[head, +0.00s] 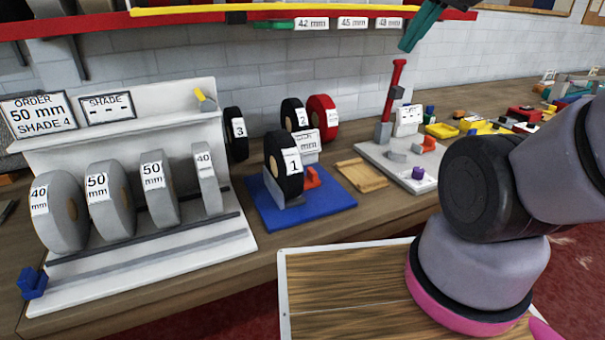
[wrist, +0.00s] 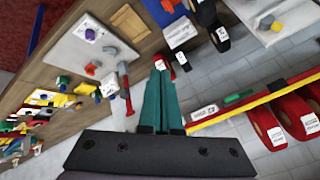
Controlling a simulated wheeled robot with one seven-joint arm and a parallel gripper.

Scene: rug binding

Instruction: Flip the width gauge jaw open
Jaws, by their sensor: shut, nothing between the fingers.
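A pale board (head: 374,154) on the bench carries a fixture with an upright red lever (head: 394,88), a grey block (head: 382,132), an orange piece (head: 429,144) and a purple knob (head: 417,173). I cannot tell for sure which part is the width gauge jaw. The board also shows in the wrist view (wrist: 72,48), with the red lever (wrist: 125,88) left of my fingers. My gripper (head: 408,46) has teal fingers, shut and empty, above and right of the lever in the head view. They also show in the wrist view (wrist: 160,68). Lever and fingers look apart.
A blue base (head: 315,202) holds black roll 1 (head: 280,160). A wooden tray (head: 361,176) lies between it and the board. Grey rolls stand on a white rack (head: 240,243) at left. A red and yellow rail (head: 250,10) with tags runs overhead. Small coloured parts (head: 480,124) clutter the bench at right.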

